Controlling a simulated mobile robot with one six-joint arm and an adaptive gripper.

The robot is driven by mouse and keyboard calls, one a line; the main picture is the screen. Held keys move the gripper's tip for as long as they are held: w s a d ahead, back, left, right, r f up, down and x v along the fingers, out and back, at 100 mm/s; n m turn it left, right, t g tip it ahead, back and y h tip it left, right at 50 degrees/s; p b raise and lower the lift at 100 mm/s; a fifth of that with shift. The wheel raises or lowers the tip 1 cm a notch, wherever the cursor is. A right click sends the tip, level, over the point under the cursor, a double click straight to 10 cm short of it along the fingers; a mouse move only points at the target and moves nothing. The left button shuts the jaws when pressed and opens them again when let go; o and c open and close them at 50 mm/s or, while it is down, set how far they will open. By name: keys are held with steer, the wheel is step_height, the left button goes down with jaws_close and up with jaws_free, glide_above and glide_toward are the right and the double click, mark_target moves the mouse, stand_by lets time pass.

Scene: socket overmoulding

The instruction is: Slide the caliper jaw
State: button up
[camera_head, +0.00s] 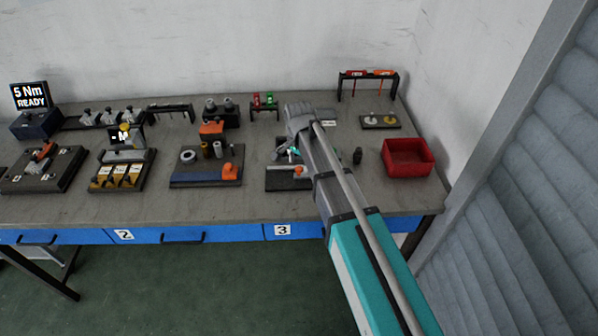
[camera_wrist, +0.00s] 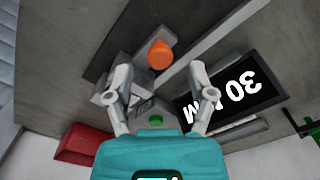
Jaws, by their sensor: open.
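The caliper fixture is a dark board (camera_head: 282,185) under and partly behind my arm in the head view. In the wrist view, a long grey bar (camera_wrist: 190,55) with an orange knob (camera_wrist: 160,55) crosses the dark base. A grey block with a small marked face (camera_wrist: 143,104), apparently the sliding jaw, lies between my fingers. My gripper (camera_wrist: 159,72) is open, its two fingers spread on either side of the block and knob. I cannot tell whether either finger touches it. In the head view my gripper (camera_head: 288,152) hangs over the fixture.
A black readout showing "30" and a partly hidden unit (camera_wrist: 222,98) lies beside the right finger. A red bin (camera_head: 408,158) stands right of the fixture; it also shows in the wrist view (camera_wrist: 85,146). Other fixtures, including one with an orange block (camera_head: 230,172), stand to the left.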

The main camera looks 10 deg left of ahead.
steer(key=shift+f+b, duration=0.75)
steer(key=shift+f, duration=0.3)
jaws_close()
